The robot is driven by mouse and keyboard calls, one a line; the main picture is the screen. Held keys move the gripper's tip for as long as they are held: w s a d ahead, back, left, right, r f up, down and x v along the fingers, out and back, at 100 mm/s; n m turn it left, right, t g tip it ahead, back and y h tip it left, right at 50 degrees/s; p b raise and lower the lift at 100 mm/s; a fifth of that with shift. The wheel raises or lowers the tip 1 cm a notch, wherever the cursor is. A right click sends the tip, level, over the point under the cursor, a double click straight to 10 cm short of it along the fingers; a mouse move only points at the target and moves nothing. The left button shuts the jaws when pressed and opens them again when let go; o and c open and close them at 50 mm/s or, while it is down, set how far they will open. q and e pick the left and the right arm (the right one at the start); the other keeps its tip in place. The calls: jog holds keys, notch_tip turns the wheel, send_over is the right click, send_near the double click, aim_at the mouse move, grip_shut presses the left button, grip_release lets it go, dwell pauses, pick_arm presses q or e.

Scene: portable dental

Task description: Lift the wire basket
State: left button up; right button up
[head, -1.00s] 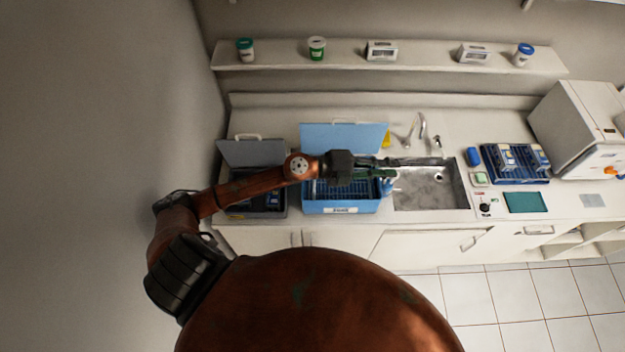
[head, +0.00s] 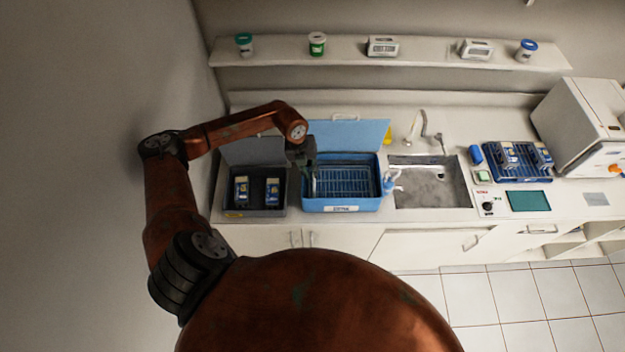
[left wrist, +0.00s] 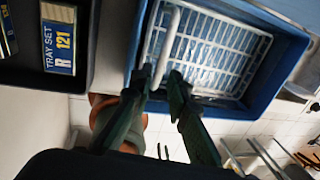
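The wire basket (head: 345,182) sits inside the open blue tub (head: 341,206) on the counter. In the left wrist view the basket (left wrist: 215,52) is a pale wire grid with a white looped handle (left wrist: 162,40) at its near side. My left gripper (head: 312,190) points down at the left end of the tub. In the left wrist view its two green fingers (left wrist: 162,80) are apart, with the handle's lower end between or just behind them. I cannot tell whether they touch it. My right gripper is not in view.
A dark open box (head: 254,206) with two labelled tray sets stands left of the tub. A steel sink (head: 432,188) with a tap is on the right, and a blue-white bottle (head: 388,184) stands between. The tub's blue lid (head: 350,136) is raised behind it.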

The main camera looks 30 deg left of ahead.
pick_arm(q)
jog(key=f, duration=0.1)
jog(key=f+b, duration=0.2)
jog(key=f, duration=0.1)
jog(key=shift+w+d, duration=0.25)
jog(key=shift+d, duration=0.1)
jog(key=shift+c, duration=0.4)
jog(key=c, duration=0.3)
grip_shut()
